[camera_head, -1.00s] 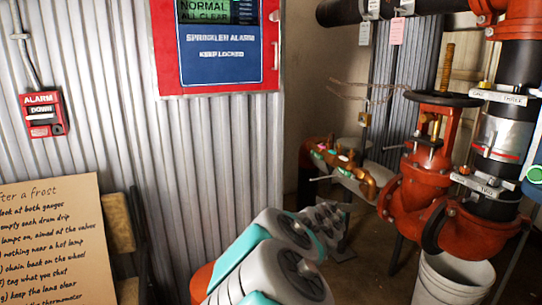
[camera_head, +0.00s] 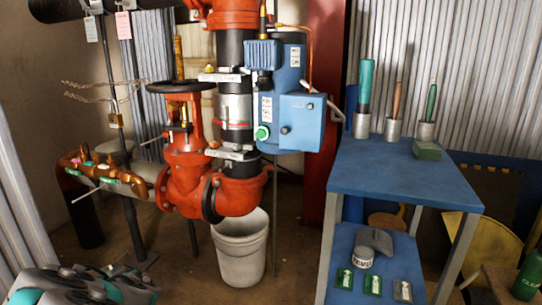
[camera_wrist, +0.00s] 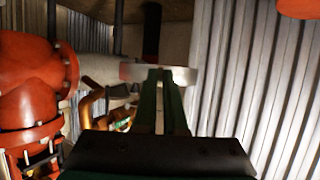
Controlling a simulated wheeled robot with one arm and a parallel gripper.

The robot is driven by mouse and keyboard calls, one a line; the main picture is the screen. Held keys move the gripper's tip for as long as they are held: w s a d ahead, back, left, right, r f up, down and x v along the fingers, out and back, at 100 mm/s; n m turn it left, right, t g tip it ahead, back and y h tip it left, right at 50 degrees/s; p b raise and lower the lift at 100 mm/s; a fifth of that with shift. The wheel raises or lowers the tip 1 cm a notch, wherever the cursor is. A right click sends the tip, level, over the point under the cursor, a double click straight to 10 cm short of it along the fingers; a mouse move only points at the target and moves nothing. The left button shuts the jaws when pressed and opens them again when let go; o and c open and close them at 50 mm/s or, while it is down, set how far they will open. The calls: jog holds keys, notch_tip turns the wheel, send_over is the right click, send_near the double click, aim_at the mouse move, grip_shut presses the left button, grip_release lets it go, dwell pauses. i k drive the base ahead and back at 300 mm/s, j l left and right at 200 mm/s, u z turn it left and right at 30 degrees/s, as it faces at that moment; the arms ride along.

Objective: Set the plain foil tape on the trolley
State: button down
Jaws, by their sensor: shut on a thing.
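My gripper (camera_wrist: 160,80) shows in the wrist view, its two green fingers shut on a flat silver-grey roll, the foil tape (camera_wrist: 185,76). The fingers cover the middle of the roll. I cannot make out any marking on it. The blue trolley (camera_head: 385,178) stands at the right in the head view, with a flat top and a lower shelf. My gripper and the tape are not in the head view; only part of my arm shows at the lower left.
The lower shelf holds a grey object (camera_head: 372,245) and several tags. Red valve piping (camera_head: 185,165) and a white bucket (camera_head: 241,250) stand left of it.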

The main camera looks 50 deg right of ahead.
aim_at(436, 183)
jog(key=k+j+z, duration=0.2)
jog(key=z, duration=0.25)
jog(key=k+j+z, duration=0.3)
jog(key=z, duration=0.2)
jog(key=k+j+z, duration=0.1)
jog(key=k+z, duration=0.15)
jog(key=z, duration=0.2)
jog(key=j+z, duration=0.15)
jog(key=z, duration=0.2)
jog(key=j+z, duration=0.1)
jog(key=z, duration=0.25)
jog(key=i+j+z, duration=0.1)
jog(key=j, duration=0.15)
jog(key=i+j, duration=0.1)
jog(key=j, duration=0.15)
jog(key=z, duration=0.05)
